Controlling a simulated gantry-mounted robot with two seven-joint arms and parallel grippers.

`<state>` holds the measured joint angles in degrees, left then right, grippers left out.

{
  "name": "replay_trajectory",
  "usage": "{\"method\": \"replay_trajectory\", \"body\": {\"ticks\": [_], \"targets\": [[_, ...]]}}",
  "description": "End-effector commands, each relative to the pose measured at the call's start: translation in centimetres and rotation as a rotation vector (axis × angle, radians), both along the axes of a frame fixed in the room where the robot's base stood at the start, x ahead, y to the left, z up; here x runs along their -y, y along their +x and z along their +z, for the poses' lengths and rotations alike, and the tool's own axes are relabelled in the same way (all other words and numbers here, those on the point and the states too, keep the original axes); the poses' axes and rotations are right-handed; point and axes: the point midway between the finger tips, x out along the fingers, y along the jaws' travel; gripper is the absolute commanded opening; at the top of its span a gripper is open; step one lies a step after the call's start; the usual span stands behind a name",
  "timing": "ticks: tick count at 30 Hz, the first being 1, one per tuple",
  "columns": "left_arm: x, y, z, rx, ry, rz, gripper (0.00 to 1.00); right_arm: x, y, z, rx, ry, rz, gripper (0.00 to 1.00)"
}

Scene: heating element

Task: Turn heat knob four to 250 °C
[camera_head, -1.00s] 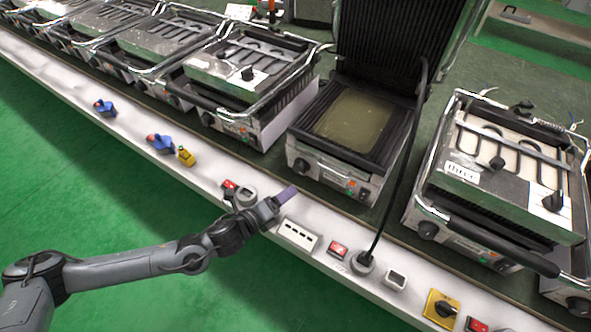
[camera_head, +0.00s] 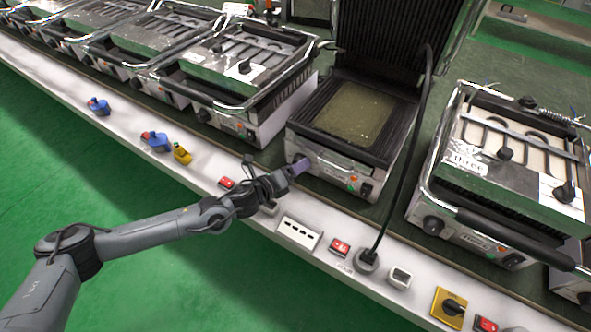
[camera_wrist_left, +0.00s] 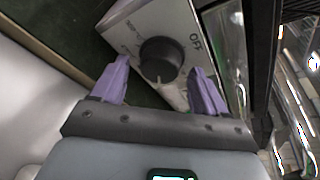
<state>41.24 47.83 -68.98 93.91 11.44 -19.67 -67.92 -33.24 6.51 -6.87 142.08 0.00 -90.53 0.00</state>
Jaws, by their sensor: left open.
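A round black knob (camera_wrist_left: 162,58) with a white pointer line sits on the pale front panel of the open grill (camera_head: 345,160). The word OFF is printed to the knob's right in the left wrist view, and smaller markings to its left are too blurred to read. My left gripper (camera_head: 299,167) is at the left end of this grill's front in the head view. Its purple fingers are open, one on each side of the knob, with gaps visible. In the head view the gripper partly covers the knob. No number naming this knob is readable. My right gripper is not in view.
A closed grill labelled three (camera_head: 462,158) stands to the right, and another closed grill (camera_head: 245,75) to the left. A black cable (camera_head: 396,165) hangs in front of the open grill. Red switches (camera_head: 340,247) and a yellow knob plate (camera_head: 449,306) line the white ledge.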

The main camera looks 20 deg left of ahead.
Motion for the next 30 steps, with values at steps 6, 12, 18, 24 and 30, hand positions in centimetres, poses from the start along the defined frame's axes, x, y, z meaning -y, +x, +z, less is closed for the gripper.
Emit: {"method": "replay_trajectory", "body": {"ticks": [6, 12, 18, 24, 30], "targets": [[0.29, 0.74, -0.18, 0.0, 0.001, 0.0, 0.74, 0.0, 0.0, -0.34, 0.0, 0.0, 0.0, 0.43], [0.29, 0.74, -0.16, 0.0, 0.0, 0.0, 0.74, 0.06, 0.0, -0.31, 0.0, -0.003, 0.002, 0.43], [0.29, 0.73, -0.16, 0.0, 0.0, 0.0, 0.48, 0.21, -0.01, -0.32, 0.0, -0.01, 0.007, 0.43], [0.28, 0.72, -0.17, 0.0, 0.0, 0.0, 0.18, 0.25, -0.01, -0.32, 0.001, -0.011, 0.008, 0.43], [0.28, 0.72, -0.13, 0.002, 0.012, 0.0, 0.18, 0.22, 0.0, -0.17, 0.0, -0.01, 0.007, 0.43]]}}
